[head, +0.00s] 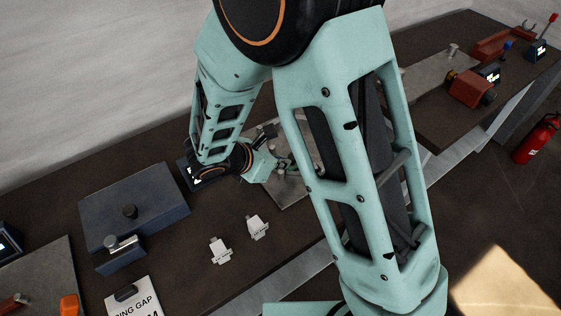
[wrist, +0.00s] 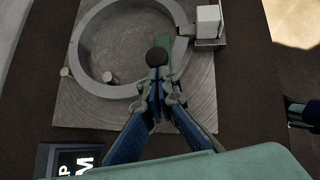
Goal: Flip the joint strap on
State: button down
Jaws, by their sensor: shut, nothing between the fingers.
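In the wrist view a grey ring (wrist: 78,62) lies on a square metal plate (wrist: 75,112). In the head view my gripper (head: 287,166) is small over the plate (head: 290,192), partly hidden by my arm.
A white block (wrist: 208,20) on a metal bracket stands at the plate's upper right. A small display (wrist: 72,160) is at lower left. In the head view a blue box (head: 155,190) and two pale blocks (head: 219,250) (head: 257,227) stand on the brown bench, with bare bench between them.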

jog(key=w+d, duration=0.1)
jog(key=w+d+b, duration=0.1)
jog(key=d, duration=0.1)
jog(key=w+d, duration=0.1)
jog(key=shift+d+b, duration=0.2)
jog(key=shift+b, duration=0.15)
jog(key=shift+s, duration=0.1)
jog(key=shift+s+a, duration=0.1)
jog(key=shift+a, duration=0.05)
